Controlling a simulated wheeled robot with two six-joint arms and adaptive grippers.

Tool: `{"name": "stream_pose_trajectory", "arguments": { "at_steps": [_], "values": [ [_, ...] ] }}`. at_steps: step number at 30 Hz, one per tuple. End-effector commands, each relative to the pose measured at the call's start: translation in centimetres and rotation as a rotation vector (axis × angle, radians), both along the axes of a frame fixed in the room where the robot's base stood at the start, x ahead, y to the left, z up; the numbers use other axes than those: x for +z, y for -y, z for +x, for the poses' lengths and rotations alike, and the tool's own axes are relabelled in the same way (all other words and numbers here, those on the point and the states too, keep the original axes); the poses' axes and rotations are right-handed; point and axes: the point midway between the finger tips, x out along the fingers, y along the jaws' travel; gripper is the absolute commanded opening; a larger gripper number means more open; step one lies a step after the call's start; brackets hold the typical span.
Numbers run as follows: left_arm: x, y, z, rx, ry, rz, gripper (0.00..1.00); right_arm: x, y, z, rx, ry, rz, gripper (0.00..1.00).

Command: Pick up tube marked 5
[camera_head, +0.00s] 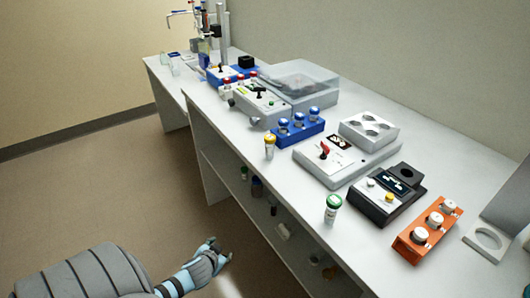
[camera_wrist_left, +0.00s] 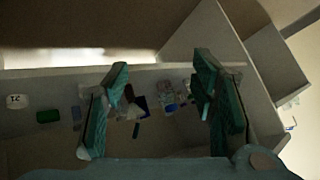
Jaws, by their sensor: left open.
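No marking 5 is readable on any tube. A green-capped tube (camera_head: 333,207) stands upright near the bench's front edge, and a yellow-capped tube (camera_head: 269,147) stands farther back along that edge. Several blue-capped tubes (camera_head: 299,119) sit in a blue rack (camera_head: 283,140). Several white-capped tubes (camera_head: 435,219) sit in an orange rack (camera_head: 409,248) at right. My left gripper (camera_head: 224,256) is open and empty, low in front of the bench and apart from all tubes. Its spread green fingers show in the left wrist view (camera_wrist_left: 160,68). My right gripper is out of view.
The white bench (camera_head: 240,128) holds a black device (camera_head: 385,203), a grey device with a red knob (camera_head: 330,168) and a clear-lidded box (camera_head: 302,82). Its lower shelves (camera_head: 222,168) hold small items, dim in the left wrist view. The floor left is clear.

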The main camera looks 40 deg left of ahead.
Motion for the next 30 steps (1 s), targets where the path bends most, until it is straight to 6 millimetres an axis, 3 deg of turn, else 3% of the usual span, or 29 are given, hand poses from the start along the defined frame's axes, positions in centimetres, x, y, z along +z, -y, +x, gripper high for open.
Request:
{"name": "stream_pose_trajectory", "arguments": {
  "at_steps": [1, 2, 3, 6, 9, 13, 19, 30],
  "values": [
    [5.0, -1.2, 4.5, 0.000, 0.161, 0.048, 0.52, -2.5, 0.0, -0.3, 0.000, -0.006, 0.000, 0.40],
    [9.1, -1.3, 6.6, 0.004, 0.265, 0.064, 0.52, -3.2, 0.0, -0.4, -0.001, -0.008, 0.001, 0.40],
    [14.3, -0.7, 8.7, 0.003, 0.400, 0.073, 0.52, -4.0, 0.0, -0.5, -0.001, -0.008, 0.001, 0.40],
    [25.2, 2.3, 10.6, -0.021, 0.682, 0.043, 0.52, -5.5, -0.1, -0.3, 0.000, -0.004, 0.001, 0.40],
    [31.3, 4.9, 10.3, -0.047, 0.845, -0.010, 0.52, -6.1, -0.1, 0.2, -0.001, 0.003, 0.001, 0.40],
    [33.5, 5.4, 11.6, -0.053, 0.908, -0.037, 0.52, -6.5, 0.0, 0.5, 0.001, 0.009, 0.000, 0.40],
    [33.6, 3.8, 16.8, -0.051, 0.907, -0.043, 0.52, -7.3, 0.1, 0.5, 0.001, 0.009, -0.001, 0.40],
    [33.7, 2.7, 22.9, -0.055, 0.904, -0.044, 0.52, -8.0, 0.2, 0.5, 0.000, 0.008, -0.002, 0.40]
  ]
}}
